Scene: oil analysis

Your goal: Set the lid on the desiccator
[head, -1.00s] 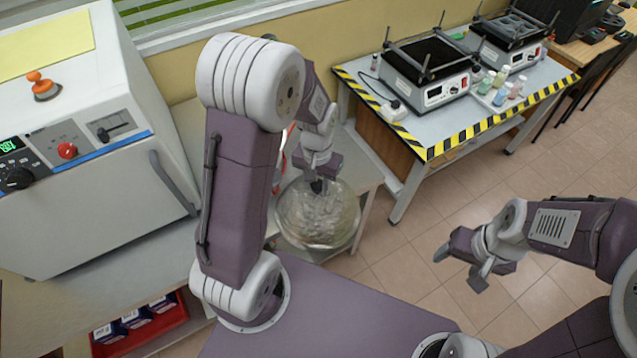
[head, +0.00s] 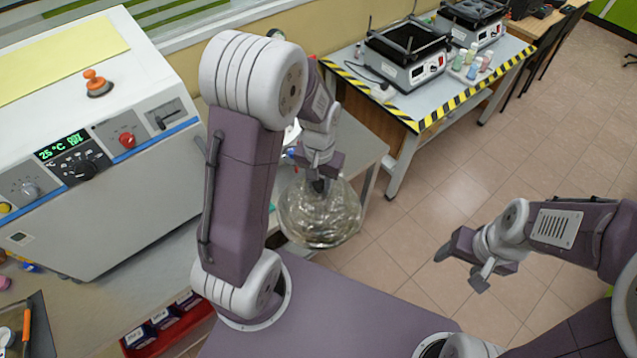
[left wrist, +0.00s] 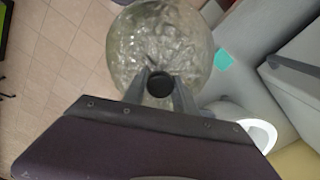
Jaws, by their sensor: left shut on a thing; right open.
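A round, clear glass lid (head: 318,215) hangs below my left gripper (head: 319,186) in the head view. My left gripper is shut on the lid's dark knob (left wrist: 159,84), which shows between the fingers in the left wrist view. The glass (left wrist: 158,40) fills the upper middle of that view, with floor tiles beyond it. My right gripper (head: 464,264) is open and empty over the floor at the right. I cannot make out the desiccator's base in these frames.
A white oven (head: 120,200) stands on the bench at the left. A red bin (head: 165,335) with boxes is below it. A table with striped edges (head: 425,120) holds two hotplates (head: 410,55) and bottles. Tiled floor lies open at the right.

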